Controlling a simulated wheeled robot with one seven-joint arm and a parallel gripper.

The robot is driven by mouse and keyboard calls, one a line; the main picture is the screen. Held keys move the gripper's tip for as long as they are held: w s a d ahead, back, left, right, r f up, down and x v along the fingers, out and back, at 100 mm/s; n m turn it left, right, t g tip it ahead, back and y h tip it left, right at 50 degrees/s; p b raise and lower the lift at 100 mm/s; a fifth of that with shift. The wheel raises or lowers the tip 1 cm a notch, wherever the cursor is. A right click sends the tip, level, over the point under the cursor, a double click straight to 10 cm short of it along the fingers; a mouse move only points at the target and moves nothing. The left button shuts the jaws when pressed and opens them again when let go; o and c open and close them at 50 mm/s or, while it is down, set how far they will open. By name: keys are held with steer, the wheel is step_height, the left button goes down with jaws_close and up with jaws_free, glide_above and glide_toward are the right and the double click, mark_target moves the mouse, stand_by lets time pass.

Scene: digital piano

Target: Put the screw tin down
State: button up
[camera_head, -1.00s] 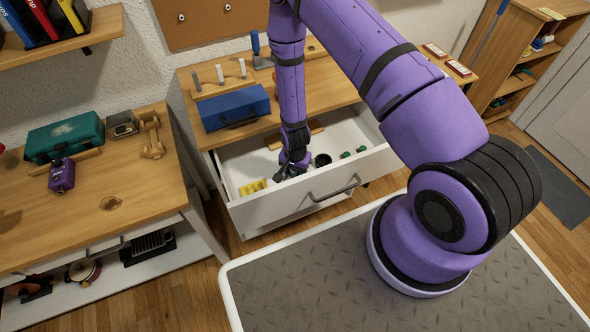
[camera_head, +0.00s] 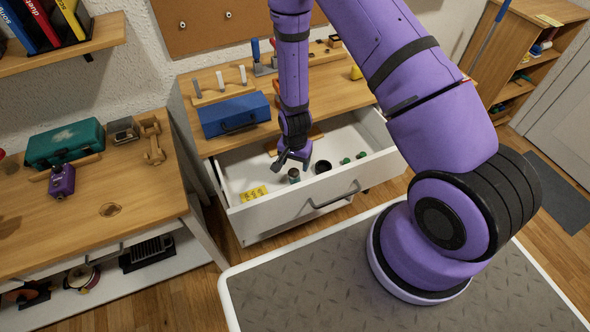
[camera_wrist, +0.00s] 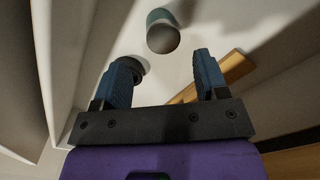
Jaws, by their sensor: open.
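The screw tin, seemingly the small green-and-grey cylinder (camera_head: 294,175), stands upright on the floor of the open white drawer (camera_head: 246,175). In the wrist view the tin (camera_wrist: 162,34) lies just beyond the fingertips, apart from both. My gripper (camera_head: 292,161) is above the tin in the head view, its fingers spread with nothing between them. The open fingers also show in the wrist view (camera_wrist: 164,72).
In the drawer are a yellow block (camera_head: 254,193) to the left, a dark round container (camera_head: 322,166) to the right and small green items (camera_head: 353,158) further right. The drawer front (camera_head: 300,205) rises nearby. A blue toolbox (camera_head: 234,114) sits on the cabinet top.

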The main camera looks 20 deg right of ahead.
steer(key=shift+r, duration=2)
step_height(320, 180, up, 16)
steer(key=w+n+t, duration=0.1)
steer(key=w+n, duration=0.1)
steer(key=w, duration=0.1)
step_height(320, 180, up, 15)
steer(key=n+t, duration=0.2)
glide_above(295, 172)
steer(key=d, duration=0.2)
steer(key=s+d+r+n+t, duration=0.1)
steer(key=s+d+r+n, duration=0.1)
steer(key=s+r, duration=0.8)
steer(key=s+d+r+n+t, duration=0.1)
steer(key=s+d+r+n, duration=0.1)
steer(key=s+r, duration=0.7)
steer(key=s, duration=0.3)
steer(key=shift+s+d+r+n, duration=0.15)
steer(key=shift+r+n, duration=0.2)
steer(key=shift+n, duration=0.05)
